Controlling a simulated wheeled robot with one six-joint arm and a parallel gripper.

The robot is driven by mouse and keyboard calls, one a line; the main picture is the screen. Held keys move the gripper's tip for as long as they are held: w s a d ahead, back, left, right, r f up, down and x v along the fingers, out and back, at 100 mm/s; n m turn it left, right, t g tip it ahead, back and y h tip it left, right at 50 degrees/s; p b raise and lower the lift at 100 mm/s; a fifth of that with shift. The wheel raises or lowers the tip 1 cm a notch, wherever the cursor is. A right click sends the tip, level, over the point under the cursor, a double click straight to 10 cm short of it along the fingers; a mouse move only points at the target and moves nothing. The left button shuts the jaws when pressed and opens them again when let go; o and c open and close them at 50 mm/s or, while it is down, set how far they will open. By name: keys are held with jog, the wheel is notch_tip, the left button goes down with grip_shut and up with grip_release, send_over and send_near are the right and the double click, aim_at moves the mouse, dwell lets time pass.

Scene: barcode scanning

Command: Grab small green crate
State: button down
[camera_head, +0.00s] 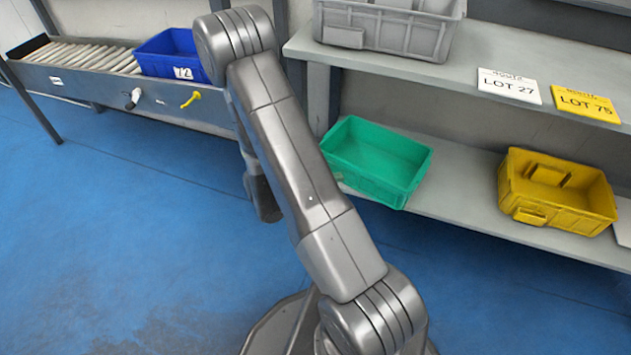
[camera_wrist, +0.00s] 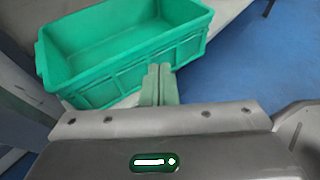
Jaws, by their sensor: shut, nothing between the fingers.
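The small green crate (camera_head: 378,165) sits on the lower grey shelf, to the right of my arm in the head view. It is open at the top and looks empty. In the wrist view, the crate (camera_wrist: 120,50) fills the upper left, with its long near wall facing my gripper. My gripper (camera_wrist: 158,72) has its two fingers together, with nothing between them. The fingertips overlap the lower edge of the crate's near wall in the picture; I cannot tell whether they touch it. In the head view, my arm hides most of the gripper.
A yellow crate (camera_head: 556,192) stands on the same shelf (camera_head: 465,195), further right. A grey crate (camera_head: 388,27) and lot signs (camera_head: 509,86) are on the upper shelf (camera_head: 440,72) above. A blue crate (camera_head: 172,56) rests on the roller conveyor (camera_head: 85,55). The blue floor at left is clear.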

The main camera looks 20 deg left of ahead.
jog(key=s+a+p, duration=0.1)
jog(key=s+a, duration=0.3)
jog(key=m+g+h, duration=0.1)
jog(key=m, duration=0.1)
send_near(430, 164)
jog(key=shift+g+h, duration=0.3)
jog(key=w+d, duration=0.1)
jog(key=w+d+b, duration=0.1)
jog(key=w+d, duration=0.1)
jog(key=w+d+b, duration=0.1)
jog(key=d, duration=0.1)
jog(key=shift+w+f, duration=0.15)
jog(key=shift+f, duration=0.2)
jog(key=shift+a+f+b, duration=0.2)
jog(key=shift+f+b, duration=0.45)
jog(key=shift+b, duration=0.05)
jog(key=shift+f, duration=0.1)
